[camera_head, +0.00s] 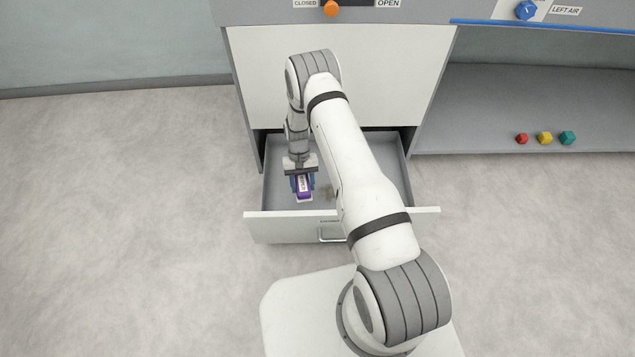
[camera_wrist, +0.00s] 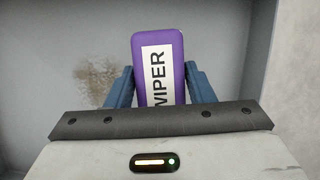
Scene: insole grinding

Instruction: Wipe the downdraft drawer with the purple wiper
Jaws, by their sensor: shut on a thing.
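The purple wiper (camera_wrist: 172,44) carries a white label reading "WIPER" and is held between the blue fingers of my gripper (camera_wrist: 160,88). In the head view, the wiper (camera_head: 304,194) and my gripper (camera_head: 302,184) are inside the open downdraft drawer (camera_head: 262,226), toward its left side. The grey drawer floor also shows in the wrist view (camera_wrist: 50,60). A brown speckled dirt patch (camera_wrist: 95,85) lies on the floor, left of the wiper in the wrist view. I cannot tell whether the wiper touches the floor.
The drawer has a metal handle (camera_head: 332,234) on its front. The cabinet (camera_head: 340,75) above has an orange knob (camera_head: 331,8) between CLOSED and OPEN. A blue knob (camera_head: 526,10) is at the upper right. Red (camera_head: 522,139), yellow (camera_head: 545,138) and teal (camera_head: 568,138) pieces lie on the right shelf.

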